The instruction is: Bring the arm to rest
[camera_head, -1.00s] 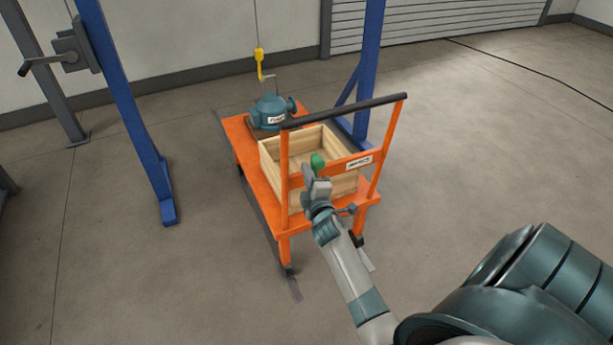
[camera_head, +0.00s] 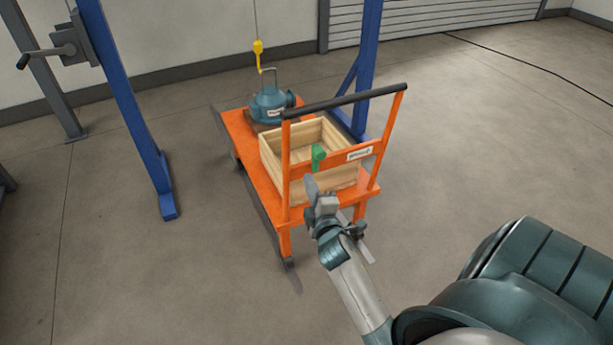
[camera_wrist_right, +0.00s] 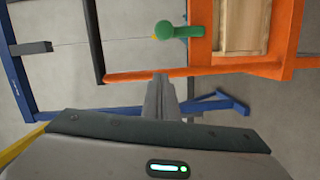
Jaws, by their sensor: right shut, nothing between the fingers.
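My right arm (camera_head: 355,290) reaches in from the lower right in the head view. Its right gripper (camera_head: 311,183) is at the near end of the orange cart (camera_head: 284,240), in front of the cart's upright frame. The gripper is shut and empty. In the right wrist view the shut fingers (camera_wrist_right: 160,92) point toward the cart's orange bar, with a gap that I cannot judge. A green handle (camera_head: 318,157) shows at the cart's crossbar, just beyond the fingertips and apart from them. It also shows in the right wrist view (camera_wrist_right: 180,31). My left gripper is not in view.
The cart carries a wooden crate (camera_head: 270,160) and a teal pump (camera_head: 270,104). A yellow hook (camera_head: 258,50) hangs above the pump. Blue gantry posts (camera_head: 133,110) stand around the cart. The floor to the right (camera_head: 480,150) is clear.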

